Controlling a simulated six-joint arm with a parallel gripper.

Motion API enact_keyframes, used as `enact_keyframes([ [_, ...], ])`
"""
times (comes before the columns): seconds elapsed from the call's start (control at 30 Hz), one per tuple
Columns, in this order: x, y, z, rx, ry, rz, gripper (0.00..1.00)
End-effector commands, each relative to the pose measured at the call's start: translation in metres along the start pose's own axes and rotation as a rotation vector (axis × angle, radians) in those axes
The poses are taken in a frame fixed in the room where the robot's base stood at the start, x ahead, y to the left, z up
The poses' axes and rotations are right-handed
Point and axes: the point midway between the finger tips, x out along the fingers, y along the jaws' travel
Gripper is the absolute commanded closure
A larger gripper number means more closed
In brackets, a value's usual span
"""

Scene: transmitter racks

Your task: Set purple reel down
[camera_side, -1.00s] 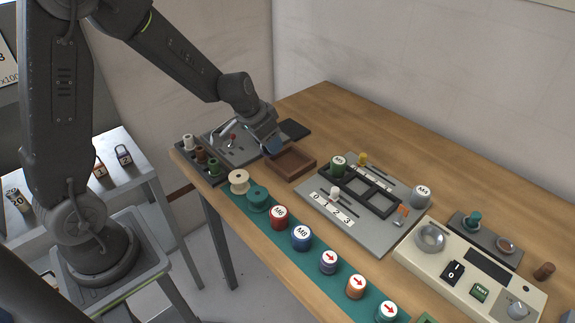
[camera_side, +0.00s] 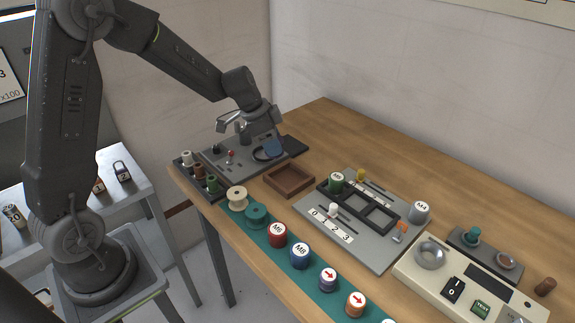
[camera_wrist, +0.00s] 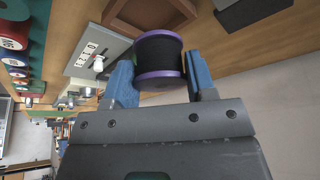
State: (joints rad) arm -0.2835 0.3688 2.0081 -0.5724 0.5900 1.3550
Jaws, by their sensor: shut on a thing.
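The purple reel (camera_wrist: 160,62), with purple flanges around a dark winding, is between the two blue fingers of my gripper (camera_wrist: 160,72) in the wrist view. My gripper is shut on it. In the side view my gripper (camera_side: 270,150) is over the grey panel with the red lever (camera_side: 236,152), at the far left end of the table. The reel is mostly or wholly hidden there, and I cannot tell whether it touches the panel.
An empty brown tray (camera_side: 289,192) is just right of that panel. A dark block (camera_side: 293,146) is behind my gripper. Small reels stand in a rack (camera_side: 212,196) at the left edge. More reels line the green strip (camera_side: 270,250) in front.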

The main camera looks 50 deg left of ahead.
Motion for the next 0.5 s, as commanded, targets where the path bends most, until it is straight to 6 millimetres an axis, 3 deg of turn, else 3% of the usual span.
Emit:
enact_keyframes([
  [0.1,0.021,0.01,-0.014,0.003,-0.002,0.002,0.72],
  [0.27,0.034,0.015,-0.023,-0.001,0.0,0.0,0.72],
  [0.5,0.06,0.016,-0.014,-0.004,-0.003,0.001,0.72],
])
